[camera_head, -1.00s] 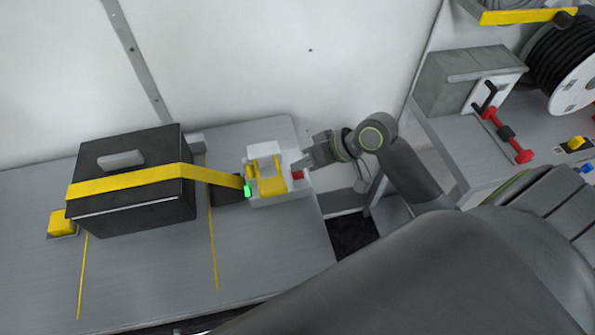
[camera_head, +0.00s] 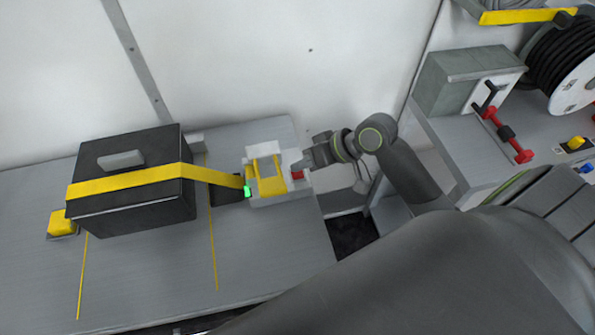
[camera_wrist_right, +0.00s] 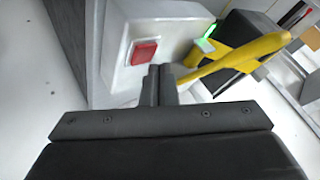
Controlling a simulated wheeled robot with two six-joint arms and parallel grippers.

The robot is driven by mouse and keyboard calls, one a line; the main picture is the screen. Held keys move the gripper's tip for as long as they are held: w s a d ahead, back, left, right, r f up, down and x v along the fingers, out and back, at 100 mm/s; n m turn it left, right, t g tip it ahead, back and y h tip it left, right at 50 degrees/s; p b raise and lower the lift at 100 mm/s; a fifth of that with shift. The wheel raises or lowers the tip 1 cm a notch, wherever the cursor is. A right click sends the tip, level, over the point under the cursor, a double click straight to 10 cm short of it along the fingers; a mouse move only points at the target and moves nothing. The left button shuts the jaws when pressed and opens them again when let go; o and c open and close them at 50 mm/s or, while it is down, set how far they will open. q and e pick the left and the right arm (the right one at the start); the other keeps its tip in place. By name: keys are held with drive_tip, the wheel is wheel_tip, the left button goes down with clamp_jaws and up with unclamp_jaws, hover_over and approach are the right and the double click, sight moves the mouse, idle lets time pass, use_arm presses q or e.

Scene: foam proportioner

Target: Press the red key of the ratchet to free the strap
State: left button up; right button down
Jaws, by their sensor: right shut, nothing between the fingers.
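The ratchet (camera_head: 266,172) is a pale block with a yellow handle, on the grey bench. Its red key (camera_head: 297,175) is on its right face; in the right wrist view the red key (camera_wrist_right: 144,52) is a flat square on the pale housing. The yellow strap (camera_head: 130,180) runs from the ratchet over a black case. A green light (camera_head: 247,191) glows where the strap meets the ratchet. My right gripper (camera_head: 303,165) is shut and empty, its tips close to the key; in the wrist view its fingertips (camera_wrist_right: 160,70) are just below and right of the key. Contact cannot be told. My left gripper is not in view.
The black case (camera_head: 135,215) stands on the bench (camera_head: 270,265), with a yellow block (camera_head: 61,223) at its left. A white wall is behind. At right, a shelf holds a grey box (camera_head: 465,80) with red fittings and a cable reel (camera_head: 570,80).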

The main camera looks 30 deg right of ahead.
sight(303, 174)
drive_tip(key=shift+f, duration=0.3)
drive_tip(key=shift+f, duration=0.45)
idle(0.5)
drive_tip(key=shift+r, duration=0.1)
drive_tip(key=shift+r+p, duration=0.8)
drive_tip(key=shift+p, duration=0.1)
wheel_tip(303, 174, up, 5)
drive_tip(key=p, duration=0.5)
idle(0.4)
idle(0.4)
